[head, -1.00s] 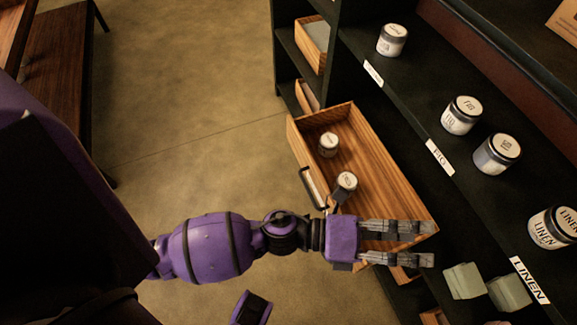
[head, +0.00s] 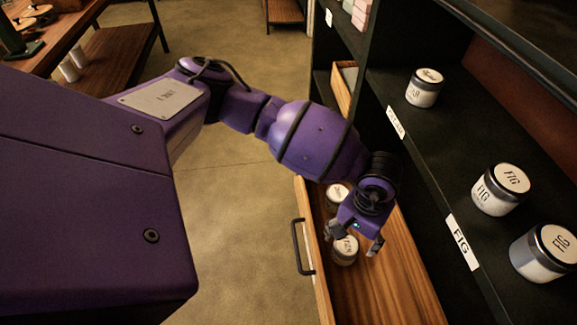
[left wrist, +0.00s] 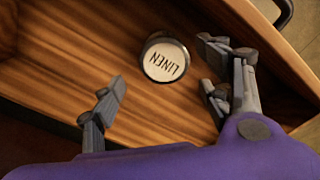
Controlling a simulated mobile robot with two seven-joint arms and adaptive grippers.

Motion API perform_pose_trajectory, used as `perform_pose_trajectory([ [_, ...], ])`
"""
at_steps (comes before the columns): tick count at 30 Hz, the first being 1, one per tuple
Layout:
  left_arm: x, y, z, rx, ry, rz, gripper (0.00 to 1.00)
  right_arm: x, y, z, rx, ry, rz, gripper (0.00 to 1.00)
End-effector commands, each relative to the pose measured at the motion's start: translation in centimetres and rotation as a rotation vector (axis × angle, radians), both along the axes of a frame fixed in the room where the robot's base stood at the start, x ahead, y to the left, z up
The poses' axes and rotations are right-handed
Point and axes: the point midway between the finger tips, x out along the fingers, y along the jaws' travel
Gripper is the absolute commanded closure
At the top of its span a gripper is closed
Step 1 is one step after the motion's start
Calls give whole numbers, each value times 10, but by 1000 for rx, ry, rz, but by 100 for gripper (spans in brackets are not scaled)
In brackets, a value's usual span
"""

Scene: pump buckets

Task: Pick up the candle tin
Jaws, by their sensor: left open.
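A candle tin with a white lid (head: 344,250) stands in the open wooden drawer; its lid reads LINEN in the left wrist view (left wrist: 166,60). A second candle tin (head: 337,196) stands behind it in the drawer, partly covered by my arm. My left gripper (head: 354,240) is open over the drawer, right above the LINEN tin. In the left wrist view the gripper's fingers (left wrist: 165,100) are spread, empty, with the tin ahead of them, closer to the right finger. My right gripper is not in view.
The wooden drawer (head: 398,285) has a black handle (head: 301,247) and walls around the tins. A dark shelf (head: 440,140) on the right holds several candle tins, including FIG tins (head: 500,190). The drawer's front half looks bare.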

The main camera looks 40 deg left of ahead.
Motion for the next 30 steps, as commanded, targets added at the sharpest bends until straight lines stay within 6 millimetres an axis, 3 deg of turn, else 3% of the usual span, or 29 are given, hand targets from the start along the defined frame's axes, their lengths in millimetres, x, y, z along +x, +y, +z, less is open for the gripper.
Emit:
perform_pose_trajectory([
  [11, 0, 1, -34, 1, -1, -2, 31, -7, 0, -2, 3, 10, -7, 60],
  [19, -3, 4, -73, 0, 1, 0, 31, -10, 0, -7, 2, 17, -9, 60],
  [27, -2, 3, -77, -1, -2, -1, 31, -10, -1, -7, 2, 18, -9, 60],
  [30, -2, 3, -77, -1, -2, -1, 44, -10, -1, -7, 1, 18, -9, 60],
])
